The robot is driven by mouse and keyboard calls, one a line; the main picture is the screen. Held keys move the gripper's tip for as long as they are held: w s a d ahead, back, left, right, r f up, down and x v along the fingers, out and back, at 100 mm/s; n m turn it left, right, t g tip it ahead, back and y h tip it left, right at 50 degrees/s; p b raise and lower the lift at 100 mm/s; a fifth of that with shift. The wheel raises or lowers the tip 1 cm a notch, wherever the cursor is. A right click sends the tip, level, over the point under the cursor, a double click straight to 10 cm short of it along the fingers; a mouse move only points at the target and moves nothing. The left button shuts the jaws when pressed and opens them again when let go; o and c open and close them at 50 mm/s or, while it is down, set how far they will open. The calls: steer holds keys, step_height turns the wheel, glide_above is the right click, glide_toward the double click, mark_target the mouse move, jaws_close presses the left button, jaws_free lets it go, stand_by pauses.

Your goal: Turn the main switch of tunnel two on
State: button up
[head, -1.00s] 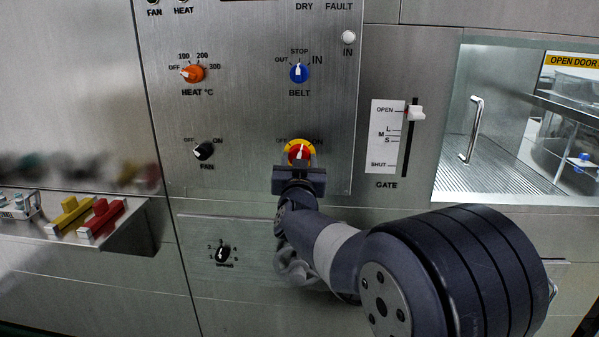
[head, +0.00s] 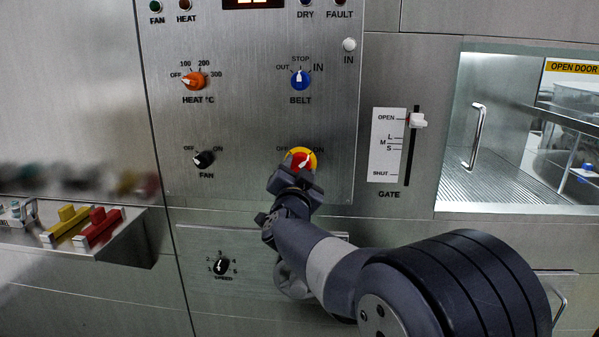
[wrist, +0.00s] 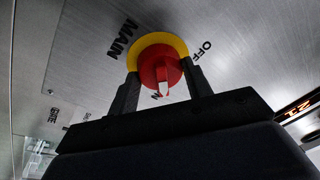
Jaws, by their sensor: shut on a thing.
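The main switch is a red knob on a yellow ring (head: 304,154) at the lower right of the steel panel. It also shows in the wrist view (wrist: 160,62), with MAIN and OFF printed beside it. Its white pointer is tilted to the upper right in the head view, towards ON; in the wrist view it points at the partly hidden ON label. My gripper (head: 298,170) is shut on the knob from below and tilted clockwise. In the wrist view one finger of my gripper (wrist: 161,80) stands on each side of the knob.
Above are the blue BELT knob (head: 300,80) and orange HEAT knob (head: 194,81). The black FAN knob (head: 204,158) is left, the SPEED knob (head: 221,266) below. The GATE slider (head: 418,120) is right, near OPEN. A lit display (head: 253,3) is at the top.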

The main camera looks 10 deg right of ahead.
stand_by(0.3)
steer(key=o, duration=1)
steer(key=v, duration=1.1)
steer(key=shift+w, duration=0.1)
steer(key=x, duration=1)
steer(key=shift+w+d+r, duration=0.1)
steer(key=shift+w+d, duration=0.1)
steer(key=shift+w, duration=0.15)
